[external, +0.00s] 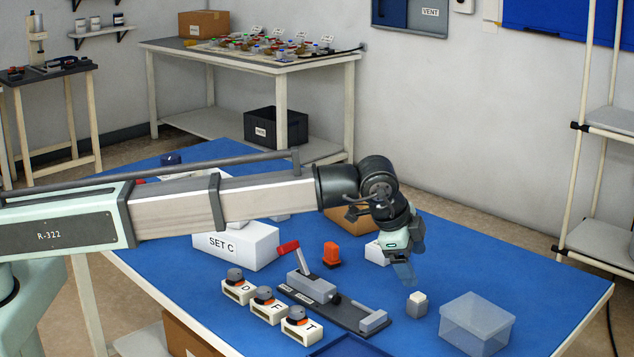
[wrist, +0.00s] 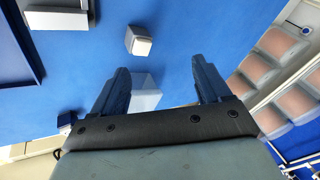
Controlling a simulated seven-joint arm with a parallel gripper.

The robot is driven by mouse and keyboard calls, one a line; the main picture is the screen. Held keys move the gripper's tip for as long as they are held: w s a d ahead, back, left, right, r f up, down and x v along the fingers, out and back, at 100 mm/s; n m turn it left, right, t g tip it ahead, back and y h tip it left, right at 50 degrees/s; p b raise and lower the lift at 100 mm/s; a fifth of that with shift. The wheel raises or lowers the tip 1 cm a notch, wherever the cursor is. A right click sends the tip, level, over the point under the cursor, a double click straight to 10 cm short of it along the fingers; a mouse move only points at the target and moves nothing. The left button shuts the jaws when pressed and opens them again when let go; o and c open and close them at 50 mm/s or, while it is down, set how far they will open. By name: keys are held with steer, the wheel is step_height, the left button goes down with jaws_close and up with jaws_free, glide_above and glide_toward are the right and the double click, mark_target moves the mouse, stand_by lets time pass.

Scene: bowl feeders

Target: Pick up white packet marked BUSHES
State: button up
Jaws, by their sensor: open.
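I cannot read the word BUSHES on anything here. A small white object (external: 374,252) stands on the blue table just left of my gripper in the external view, partly hidden by my wrist; it may be the packet, but I cannot tell. My gripper (external: 406,276) is above the table, pointing down, open and empty. In the wrist view my gripper (wrist: 160,82) shows its two dark fingers spread apart. A small grey cube with a pale top (external: 417,304) is below and right of the fingertips; it also shows in the wrist view (wrist: 138,41).
A clear box (external: 477,323) stands near the right front edge. A toggle clamp (external: 330,300), an orange piece (external: 331,255), lettered blocks (external: 268,304) and a white SET C box (external: 236,245) lie to the left. A blue tray (external: 350,346) is at the front.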

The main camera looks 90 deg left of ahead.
steer(key=s+a+r+m+g+h, duration=0.1)
steer(key=s+a+r+m+g, duration=0.1)
steer(key=a, duration=0.9)
steer(key=s+a+r+m+g+h, duration=0.2)
steer(key=a+m+g, duration=0.1)
steer(key=a, duration=0.8)
steer(key=f, duration=0.7)
steer(key=shift+w+f, duration=0.2)
steer(key=shift+f, duration=0.2)
steer(key=shift+w+a+f, duration=0.1)
steer(key=shift+a+f, duration=0.05)
steer(key=shift+f, duration=2.75)
steer(key=shift+c, duration=0.3)
steer(key=c, duration=1.1)
steer(key=shift+r, duration=0.1)
